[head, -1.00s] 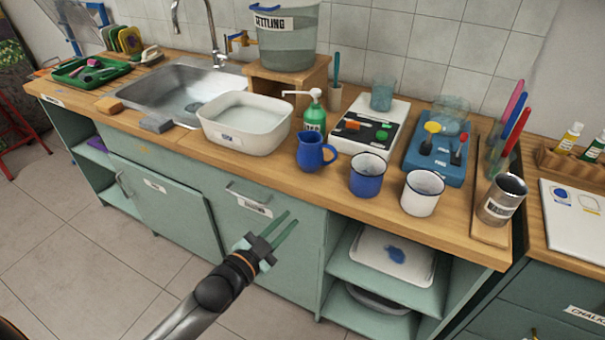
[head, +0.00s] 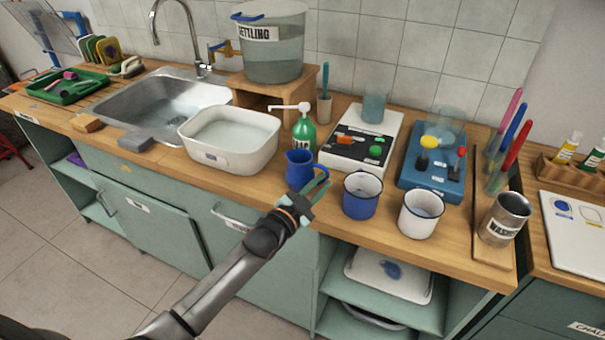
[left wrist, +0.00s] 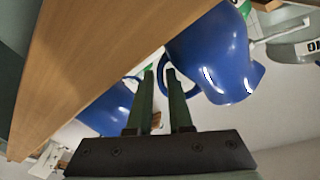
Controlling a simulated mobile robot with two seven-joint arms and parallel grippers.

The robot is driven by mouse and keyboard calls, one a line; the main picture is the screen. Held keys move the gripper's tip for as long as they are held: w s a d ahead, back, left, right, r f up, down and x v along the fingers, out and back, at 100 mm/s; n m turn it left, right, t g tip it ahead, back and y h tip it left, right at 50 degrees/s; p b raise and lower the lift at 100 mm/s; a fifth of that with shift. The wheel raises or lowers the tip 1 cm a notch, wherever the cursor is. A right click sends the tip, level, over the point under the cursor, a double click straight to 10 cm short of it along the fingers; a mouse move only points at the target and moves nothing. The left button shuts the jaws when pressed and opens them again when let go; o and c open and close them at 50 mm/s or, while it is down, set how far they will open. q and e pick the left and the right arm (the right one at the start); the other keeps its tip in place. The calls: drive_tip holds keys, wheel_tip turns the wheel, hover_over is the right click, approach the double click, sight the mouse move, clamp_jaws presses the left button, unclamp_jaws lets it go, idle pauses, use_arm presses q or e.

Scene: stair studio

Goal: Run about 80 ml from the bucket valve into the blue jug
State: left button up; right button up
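The small blue jug (head: 298,166) stands upright on the wooden counter, its handle toward the right. The clear bucket (head: 272,62), labelled SETTLING, holds liquid on a wooden stand; its brass valve (head: 222,49) points left. My left gripper (head: 322,187) is at the jug's handle side, near the counter's front edge. In the left wrist view the jug (left wrist: 218,50) is close at upper right, and its looped handle lies around the tips of my fingers (left wrist: 160,78). The fingers are apart with a gap between them; I see no grip on the handle. My right gripper is out of view.
A blue enamel mug (head: 361,199) and a white mug (head: 420,218) stand right of the jug. A green pump bottle (head: 304,135) stands behind it, and a white tub of water (head: 235,158) at left. A scale (head: 350,150) is behind the mugs.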

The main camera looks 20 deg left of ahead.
use_arm(q)
drive_tip(key=shift+x, duration=0.85)
clamp_jaws()
idle(0.8)
